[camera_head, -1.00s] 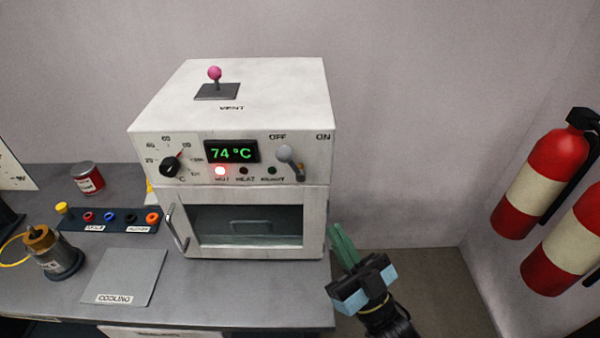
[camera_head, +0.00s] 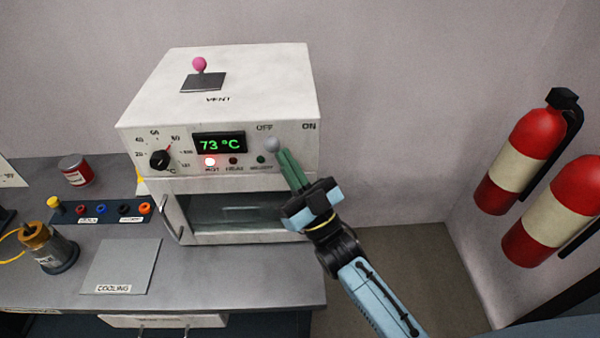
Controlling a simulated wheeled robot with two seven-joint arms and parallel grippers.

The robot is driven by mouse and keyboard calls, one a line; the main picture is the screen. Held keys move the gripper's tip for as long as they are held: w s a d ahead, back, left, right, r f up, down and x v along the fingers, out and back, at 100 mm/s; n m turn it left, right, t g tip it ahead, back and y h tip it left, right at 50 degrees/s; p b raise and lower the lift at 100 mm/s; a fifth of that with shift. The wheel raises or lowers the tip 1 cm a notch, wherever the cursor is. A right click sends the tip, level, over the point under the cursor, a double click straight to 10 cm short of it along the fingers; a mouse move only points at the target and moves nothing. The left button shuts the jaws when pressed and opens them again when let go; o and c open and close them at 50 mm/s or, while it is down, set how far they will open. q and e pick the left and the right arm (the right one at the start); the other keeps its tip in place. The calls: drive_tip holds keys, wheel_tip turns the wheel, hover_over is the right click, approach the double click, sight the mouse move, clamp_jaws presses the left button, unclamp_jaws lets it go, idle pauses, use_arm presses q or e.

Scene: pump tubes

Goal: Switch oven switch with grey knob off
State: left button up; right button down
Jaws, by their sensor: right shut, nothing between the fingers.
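The white oven (camera_head: 230,85) stands on the bench, with a display (camera_head: 219,143) reading 73 °C. Its switch with the grey knob (camera_head: 271,145) is on the right of the front panel, below the OFF label, with an ON label further right. The knob tilts toward the OFF side. My right gripper (camera_head: 283,155) is shut and empty, its green fingertips right at the switch, just below and right of the knob. The fingers hide the switch's base, and I cannot tell whether they touch the lever. My left gripper is not in view.
A pink-knobbed vent lever (camera_head: 200,66) rises from the oven top. A black dial (camera_head: 162,160) is on the panel's left. The oven door handle (camera_head: 173,219) sticks out below. A cooling plate (camera_head: 121,266) lies on the bench. Fire extinguishers (camera_head: 520,155) hang at right.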

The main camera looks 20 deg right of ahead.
drive_tip(key=shift+w, duration=0.1)
idle(0.3)
drive_tip(key=n+g+y+p, duration=0.1)
drive_tip(key=n+g+p, duration=0.1)
drive_tip(key=a+n+g+y+p, duration=0.1)
drive_tip(key=n+g+p, duration=0.1)
drive_tip(key=n, duration=0.1)
drive_tip(key=shift+w+f+y, duration=0.1)
drive_tip(key=shift+y, duration=0.3)
drive_tip(key=shift+p, duration=0.3)
